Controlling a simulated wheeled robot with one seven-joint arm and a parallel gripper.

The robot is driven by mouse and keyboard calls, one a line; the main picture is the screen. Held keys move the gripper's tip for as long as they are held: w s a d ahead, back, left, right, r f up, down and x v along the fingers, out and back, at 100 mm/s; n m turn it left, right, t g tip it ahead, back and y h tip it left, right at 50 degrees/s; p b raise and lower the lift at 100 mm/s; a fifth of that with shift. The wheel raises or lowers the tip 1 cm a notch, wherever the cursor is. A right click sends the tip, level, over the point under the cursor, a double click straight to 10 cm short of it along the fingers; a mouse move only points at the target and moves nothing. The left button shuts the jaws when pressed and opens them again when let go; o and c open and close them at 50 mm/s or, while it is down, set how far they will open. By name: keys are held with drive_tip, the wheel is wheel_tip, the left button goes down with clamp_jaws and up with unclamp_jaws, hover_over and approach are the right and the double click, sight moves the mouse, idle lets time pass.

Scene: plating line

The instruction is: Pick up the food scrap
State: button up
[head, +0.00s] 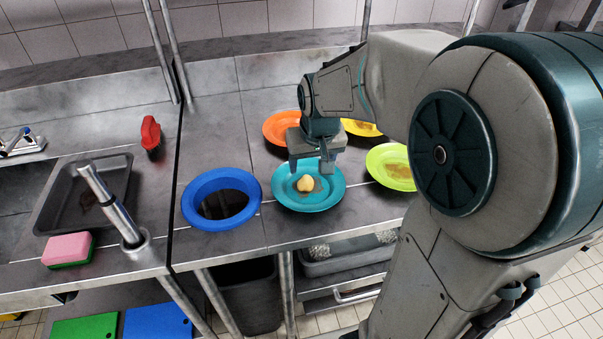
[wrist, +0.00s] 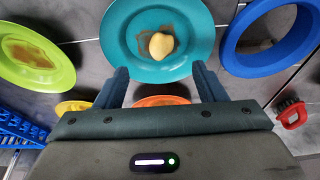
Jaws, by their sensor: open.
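The food scrap (head: 306,183) is a small pale yellow lump on a teal plate (head: 324,199) with brown smears around it. The scrap also shows in the wrist view (wrist: 161,45), near the middle of the teal plate (wrist: 198,60). My gripper (head: 310,170) is over the back part of the teal plate in the head view, just behind the scrap. In the wrist view its two fingers (wrist: 160,85) are apart with nothing between them, and the scrap lies beyond their tips.
A grey sink tray (head: 60,200), a pink-green sponge (head: 67,247) and a red-handled brush (head: 150,133) are farther left.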

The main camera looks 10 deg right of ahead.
hover_over(306, 182)
drive_tip(key=s, duration=0.2)
wheel_tip(306, 182, down, 5)
drive_tip(key=shift+s+f, duration=0.15)
drive_tip(key=shift+w+p+x, duration=0.15)
drive_tip(key=shift+p+x, duration=0.05)
drive_tip(key=shift+x, duration=1.1)
drive_tip(key=shift+w+p+x, duration=0.2)
drive_tip(key=shift+x, duration=1.05)
drive_tip(key=c, duration=1)
